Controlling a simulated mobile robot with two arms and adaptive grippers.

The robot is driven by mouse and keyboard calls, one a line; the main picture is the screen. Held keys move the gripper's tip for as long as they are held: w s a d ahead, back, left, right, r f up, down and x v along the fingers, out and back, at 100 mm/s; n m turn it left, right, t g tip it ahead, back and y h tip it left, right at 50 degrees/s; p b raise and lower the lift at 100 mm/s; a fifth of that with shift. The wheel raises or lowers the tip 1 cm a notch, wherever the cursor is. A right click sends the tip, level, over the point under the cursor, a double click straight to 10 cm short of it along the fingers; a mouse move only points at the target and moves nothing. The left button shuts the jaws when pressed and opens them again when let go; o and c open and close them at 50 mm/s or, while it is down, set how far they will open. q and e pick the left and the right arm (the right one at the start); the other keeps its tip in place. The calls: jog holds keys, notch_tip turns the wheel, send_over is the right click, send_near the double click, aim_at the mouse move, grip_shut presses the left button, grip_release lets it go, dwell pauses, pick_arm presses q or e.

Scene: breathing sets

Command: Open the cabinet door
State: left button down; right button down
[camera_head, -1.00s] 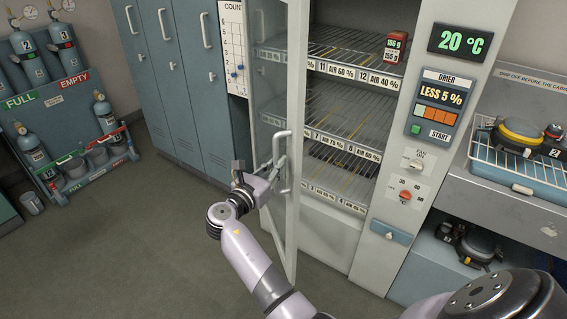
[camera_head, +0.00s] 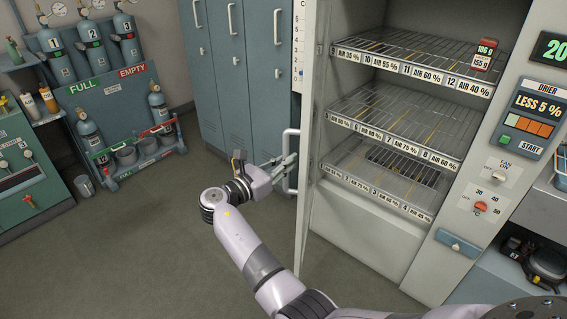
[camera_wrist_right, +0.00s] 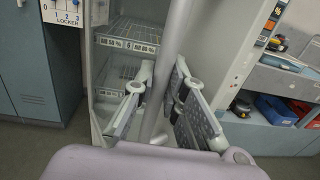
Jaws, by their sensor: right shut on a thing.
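The drier cabinet's door (camera_head: 308,140) stands swung open, nearly edge-on to the head camera at the left of the cabinet opening. Its pale upright bar handle (camera_head: 291,150) is on the door's left side. My right gripper (camera_head: 288,170) is shut around the handle's lower part. In the right wrist view, the handle bar (camera_wrist_right: 175,50) runs up between the two fingers of the gripper (camera_wrist_right: 160,105). The cabinet interior (camera_head: 395,110) is visible, with wire shelves and labelled shelf edges. My left gripper is out of view.
Blue lockers (camera_head: 230,80) stand left of the door. A gas cylinder rack (camera_head: 125,110) is further left. A small red box (camera_head: 485,55) sits on the top shelf.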

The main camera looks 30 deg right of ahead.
aim_at(307, 135)
jog(key=c, duration=2)
grip_release()
jog(key=shift+d+r, duration=0.15)
jog(key=shift+r, duration=0.1)
jog(key=o, duration=0.4)
jog(key=shift+w+d+f, duration=0.1)
jog(key=shift+d+f, duration=0.05)
jog(key=shift+f, duration=0.05)
notch_tip(307, 135, up, 10)
jog(key=shift+r, duration=0.1)
